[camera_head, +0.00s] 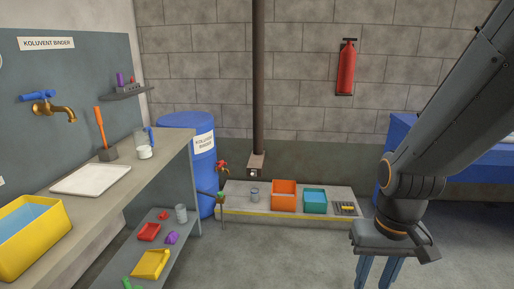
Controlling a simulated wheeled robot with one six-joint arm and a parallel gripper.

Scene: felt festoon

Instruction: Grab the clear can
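A small clear, greyish can-like vessel (255,194) stands on the low concrete ledge by the back wall, left of an orange bin. Another pale, see-through can-like vessel (181,214) stands on the lower shelf at the left. I cannot tell for certain which one is the clear can. My gripper (377,272) hangs at the lower right, pointing down, with its blue fingers apart and nothing visible between them. The fingertips run to the frame's bottom edge. It is well right of both vessels.
The orange bin (284,195) and a teal bin (315,201) stand on the ledge (236,206). A clear jug (144,145) and white tray (91,179) are on the left counter. A blue barrel (203,160) stands behind. Grey floor (280,255) is open in the middle.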

